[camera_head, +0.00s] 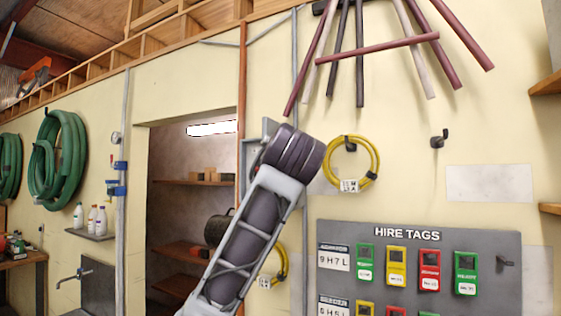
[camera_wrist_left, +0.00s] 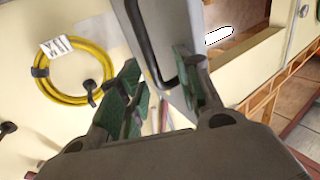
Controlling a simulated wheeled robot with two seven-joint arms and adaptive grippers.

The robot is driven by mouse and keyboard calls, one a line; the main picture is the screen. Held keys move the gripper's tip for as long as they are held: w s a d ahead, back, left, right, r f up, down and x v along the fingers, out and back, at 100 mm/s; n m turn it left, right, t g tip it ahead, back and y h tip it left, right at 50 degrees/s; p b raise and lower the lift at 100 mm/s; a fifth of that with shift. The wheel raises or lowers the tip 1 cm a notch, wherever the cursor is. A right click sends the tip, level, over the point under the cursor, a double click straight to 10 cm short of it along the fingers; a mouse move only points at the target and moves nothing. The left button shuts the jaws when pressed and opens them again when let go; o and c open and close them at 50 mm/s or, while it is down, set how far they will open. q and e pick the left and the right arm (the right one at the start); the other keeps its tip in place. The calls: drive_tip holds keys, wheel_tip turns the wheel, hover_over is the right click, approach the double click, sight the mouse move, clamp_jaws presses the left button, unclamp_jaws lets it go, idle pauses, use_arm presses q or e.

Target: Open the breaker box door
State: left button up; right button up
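The grey breaker box (camera_head: 251,154) is on the wall right of the doorway in the head view, mostly hidden behind my arm. In the left wrist view its grey door (camera_wrist_left: 122,18) fills the top middle, with a long dark bar handle (camera_wrist_left: 147,42) on it. My left gripper (camera_wrist_left: 157,62) is open, its green-padded fingers apart on either side of the lower end of the handle. I cannot tell whether the fingers touch the handle, nor whether the door is ajar. The left gripper is hidden in the head view. My right gripper is in neither view.
A yellow coil (camera_head: 351,164) hangs close right of the box; it also shows in the left wrist view (camera_wrist_left: 44,78). A hire tags board (camera_head: 410,251) is below right. The doorway (camera_head: 192,160) with shelves opens to the left. Green hoses (camera_head: 58,155) hang far left.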

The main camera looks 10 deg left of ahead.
use_arm(q)
drive_tip(key=s+d, duration=0.1)
drive_tip(key=s, duration=1)
drive_tip(key=shift+r, duration=0.2)
drive_tip(key=shift+d, duration=0.1)
